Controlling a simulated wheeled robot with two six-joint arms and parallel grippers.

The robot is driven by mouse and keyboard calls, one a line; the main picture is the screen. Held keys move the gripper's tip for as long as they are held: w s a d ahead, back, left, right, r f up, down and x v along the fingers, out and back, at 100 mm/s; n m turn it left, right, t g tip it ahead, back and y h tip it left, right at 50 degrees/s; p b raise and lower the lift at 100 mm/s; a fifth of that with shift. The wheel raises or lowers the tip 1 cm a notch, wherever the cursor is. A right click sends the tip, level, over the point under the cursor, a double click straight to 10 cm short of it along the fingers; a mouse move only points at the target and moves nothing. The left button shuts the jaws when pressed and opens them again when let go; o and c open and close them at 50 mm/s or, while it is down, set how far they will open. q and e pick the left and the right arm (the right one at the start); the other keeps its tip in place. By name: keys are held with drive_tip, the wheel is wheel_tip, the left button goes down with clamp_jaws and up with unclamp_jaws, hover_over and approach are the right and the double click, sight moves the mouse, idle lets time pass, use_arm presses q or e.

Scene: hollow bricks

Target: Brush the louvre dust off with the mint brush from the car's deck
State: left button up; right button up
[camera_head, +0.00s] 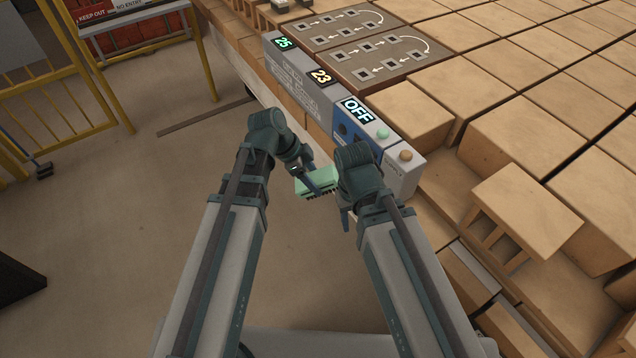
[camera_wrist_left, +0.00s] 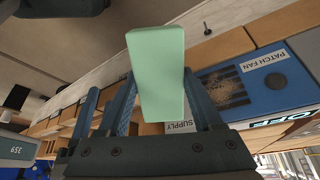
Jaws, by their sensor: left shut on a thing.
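The mint brush (camera_head: 318,180) is in my left gripper (camera_head: 308,172), held in the air in front of the grey control box, with its dark bristles downward in the head view. In the left wrist view the mint block of the brush (camera_wrist_left: 157,75) stands between the fingers of the left gripper (camera_wrist_left: 165,115). The louvre (camera_wrist_left: 223,90) is a dark slotted patch with brownish dust on a blue panel labelled PATCH FAN; the brush is apart from it. My right gripper (camera_head: 345,218) is beside the box, mostly hidden behind its own wrist; its fingers are unclear.
The grey control box (camera_head: 405,178) shows 25, 23 and OFF, with a green and an orange button on top. Hollow bricks (camera_head: 526,211) crowd the right side. A yellow rail (camera_head: 60,75) stands at left. Open floor (camera_head: 110,230) lies left of my arms.

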use_arm(q)
drive_tip(key=w+f+n+t+h+b, duration=0.5)
drive_tip(key=w+f+t+h+b, duration=0.4)
drive_tip(key=b, duration=1.8)
drive_tip(key=w+f, duration=0.1)
drive_tip(key=w, duration=0.2)
drive_tip(key=shift+w+n+t+b, duration=0.3)
drive_tip(key=shift+t, duration=0.1)
drive_tip(key=shift+d, duration=0.1)
drive_tip(key=shift+x, duration=2.95)
drive_tip(key=shift+x, duration=1.15)
drive_tip(key=shift+s, duration=0.1)
drive_tip(key=s+d, duration=0.2)
drive_tip(key=s, duration=0.1)
